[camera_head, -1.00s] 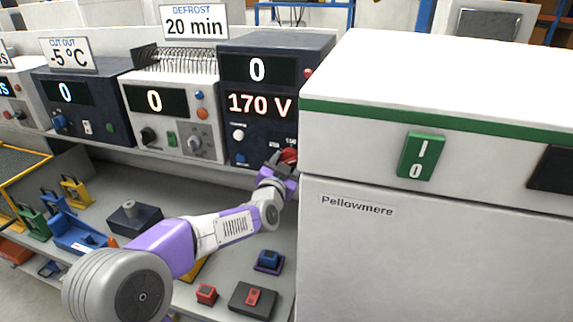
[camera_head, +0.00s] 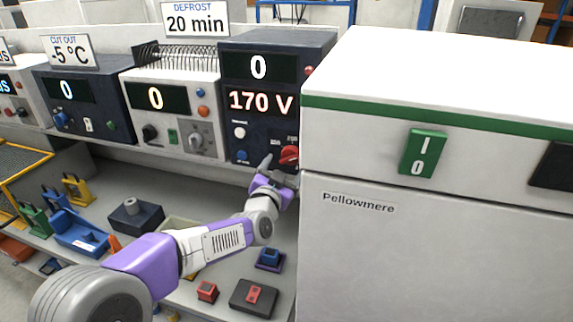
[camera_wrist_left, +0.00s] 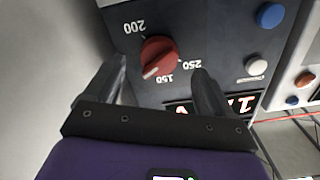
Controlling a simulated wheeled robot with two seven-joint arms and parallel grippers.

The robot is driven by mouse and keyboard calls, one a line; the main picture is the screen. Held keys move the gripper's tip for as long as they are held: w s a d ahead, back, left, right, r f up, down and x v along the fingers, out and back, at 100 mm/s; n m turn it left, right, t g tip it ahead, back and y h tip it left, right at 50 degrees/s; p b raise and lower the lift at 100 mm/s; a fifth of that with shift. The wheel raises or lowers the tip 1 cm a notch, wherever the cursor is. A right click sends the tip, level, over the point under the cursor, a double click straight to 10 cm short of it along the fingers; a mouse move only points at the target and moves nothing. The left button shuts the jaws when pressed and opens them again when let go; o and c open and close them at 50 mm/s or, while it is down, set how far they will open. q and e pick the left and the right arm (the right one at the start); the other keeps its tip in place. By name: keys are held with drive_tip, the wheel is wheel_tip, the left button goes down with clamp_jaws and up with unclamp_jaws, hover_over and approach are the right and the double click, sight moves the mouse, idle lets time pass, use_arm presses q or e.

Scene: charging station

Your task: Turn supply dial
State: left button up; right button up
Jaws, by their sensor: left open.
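The supply dial (camera_head: 289,155) is a red round knob at the lower right of a dark supply unit (camera_head: 262,120) whose displays read 0 and 170 V. In the left wrist view the red dial (camera_wrist_left: 159,57) shows large, ringed by the marks 150, 200 and 250. A pale mark on it points to the picture's lower left, near 150. My left gripper (camera_head: 281,172) is just in front of and below the dial, open and empty. In the left wrist view its fingers (camera_wrist_left: 161,88) are spread either side of the dial's line, apart from it. My right gripper is out of view.
A large white Pellowmere cabinet (camera_head: 420,250) with a green switch (camera_head: 422,152) stands close on the right of the dial. Another unit with a grey knob (camera_head: 196,138) stands left. The shelf below holds padlocks and small blocks, including a red one (camera_head: 207,291).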

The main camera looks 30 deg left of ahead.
use_arm(q)
drive_tip(key=shift+v, duration=1.65)
